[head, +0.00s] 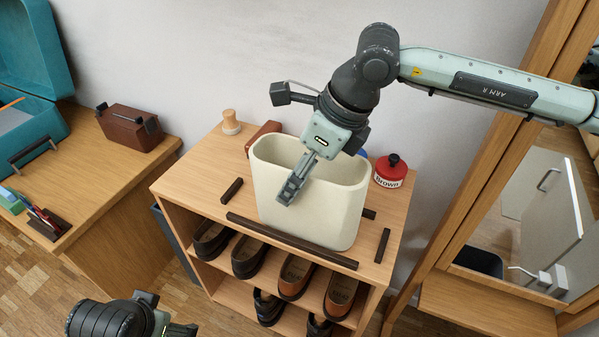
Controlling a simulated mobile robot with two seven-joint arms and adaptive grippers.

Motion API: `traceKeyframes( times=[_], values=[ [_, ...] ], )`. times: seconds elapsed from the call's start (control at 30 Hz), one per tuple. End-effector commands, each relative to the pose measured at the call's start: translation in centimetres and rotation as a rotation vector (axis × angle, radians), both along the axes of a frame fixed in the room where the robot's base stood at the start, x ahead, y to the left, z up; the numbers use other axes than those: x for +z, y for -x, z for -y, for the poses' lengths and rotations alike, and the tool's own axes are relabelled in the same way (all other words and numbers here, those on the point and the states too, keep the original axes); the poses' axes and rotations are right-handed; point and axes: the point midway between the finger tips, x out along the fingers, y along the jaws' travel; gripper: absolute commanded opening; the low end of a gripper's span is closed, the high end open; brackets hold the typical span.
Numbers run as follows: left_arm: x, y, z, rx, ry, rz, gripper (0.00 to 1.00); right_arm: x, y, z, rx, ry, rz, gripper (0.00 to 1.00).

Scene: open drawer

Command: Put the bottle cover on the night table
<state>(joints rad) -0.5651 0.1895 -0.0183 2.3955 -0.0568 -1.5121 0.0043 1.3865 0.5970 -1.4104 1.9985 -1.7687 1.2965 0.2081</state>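A red bottle labelled "Brown" (389,178) with a black cap (394,159) stands at the back right of the wooden shoe cabinet's top (195,165). I cannot tell for certain which thing is the bottle cover. No separate loose cap is clearly visible, and no piece is clearly marked as the night table. My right gripper (291,190) points down across the front rim of a cream bin (312,215). Its fingers look close together; whether they grip the bin or anything small is unclear. My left gripper (180,330) is cut off at the bottom edge.
Dark bars (290,241) lie around the bin. A wooden-topped brush (230,122) stands at the back left. Shoes (250,256) fill the shelves below. A desk at left holds a brown box (130,127) and a teal case (35,130). A wooden-framed mirror (530,190) stands at right.

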Motion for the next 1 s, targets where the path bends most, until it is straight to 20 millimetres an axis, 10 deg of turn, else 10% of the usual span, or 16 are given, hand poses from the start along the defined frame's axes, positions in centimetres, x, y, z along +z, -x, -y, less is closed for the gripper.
traceKeyframes(
  times=[0.17, 0.2, 0.37, 0.83, 1.0],
  values=[
    [0.2, -0.3, 0.3, -0.008, 0.004, 0.020, 0.93, -0.1, 0.0, 0.0, 0.000, -0.001, 0.000, 0.11],
    [0.3, -0.3, 0.3, -0.009, 0.004, 0.022, 0.93, -0.1, 0.0, 0.0, 0.000, 0.000, 0.000, 0.69],
    [0.2, -0.3, 0.3, -0.009, 0.004, 0.020, 0.93, -0.1, 0.0, 0.0, 0.000, 0.000, 0.000, 0.89],
    [-0.1, 0.6, -0.3, 0.005, -0.007, -0.024, 0.93, 0.4, 0.0, 0.0, 0.000, -0.001, 0.000, 0.89],
    [-0.2, 0.5, -0.3, 0.004, -0.006, -0.018, 0.93, 3.6, 0.4, 1.3, -0.001, -0.003, 0.004, 0.89]
  ],
)
